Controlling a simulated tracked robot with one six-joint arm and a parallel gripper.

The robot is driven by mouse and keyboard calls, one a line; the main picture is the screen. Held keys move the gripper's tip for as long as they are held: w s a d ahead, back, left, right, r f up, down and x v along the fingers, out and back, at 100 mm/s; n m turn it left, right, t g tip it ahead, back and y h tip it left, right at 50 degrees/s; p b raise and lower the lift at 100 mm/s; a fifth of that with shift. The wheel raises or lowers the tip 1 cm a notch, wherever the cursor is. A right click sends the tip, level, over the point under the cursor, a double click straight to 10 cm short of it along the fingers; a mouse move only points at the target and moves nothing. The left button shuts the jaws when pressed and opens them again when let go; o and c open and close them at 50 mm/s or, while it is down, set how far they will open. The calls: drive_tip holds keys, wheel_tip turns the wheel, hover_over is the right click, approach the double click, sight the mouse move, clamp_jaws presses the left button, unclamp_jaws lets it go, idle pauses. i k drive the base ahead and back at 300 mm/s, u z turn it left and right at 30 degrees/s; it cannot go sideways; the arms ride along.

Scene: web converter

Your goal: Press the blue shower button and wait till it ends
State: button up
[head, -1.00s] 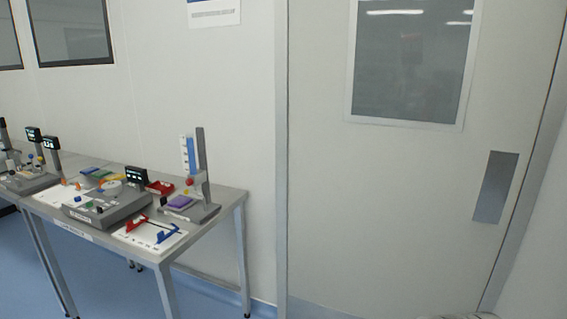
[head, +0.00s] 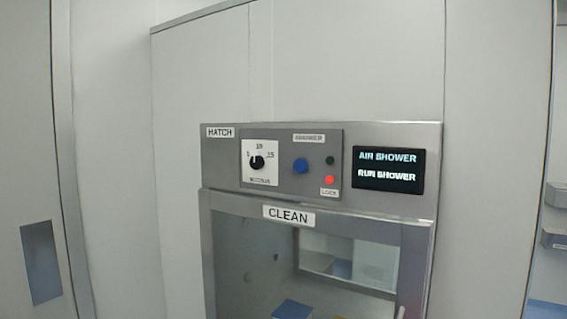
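The blue shower button (head: 300,166) is a round knob on the grey control panel (head: 217,160) above the hatch door. To its left is a black dial (head: 257,162) on a white scale marked in seconds. To its right are a dark round lamp (head: 330,160) and a lit red lamp (head: 329,180) labelled LOCK. A black display (head: 389,170) reads "AIR SHOWER" and "RUN SHOWER". My gripper is not in view.
The hatch door (head: 222,232) below the panel carries a CLEAN label and has a window with a blue-topped item (head: 292,309) behind it. A wall with a door plate (head: 41,262) is at left. Grey wall bins (head: 555,195) are at far right.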

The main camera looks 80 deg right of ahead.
sight(300, 165)
drive_tip(key=z, duration=2.6)
drive_tip(key=k, duration=0.8)
drive_tip(key=z, duration=0.2)
drive_tip(key=i, duration=0.7)
drive_tip(key=u, duration=0.05)
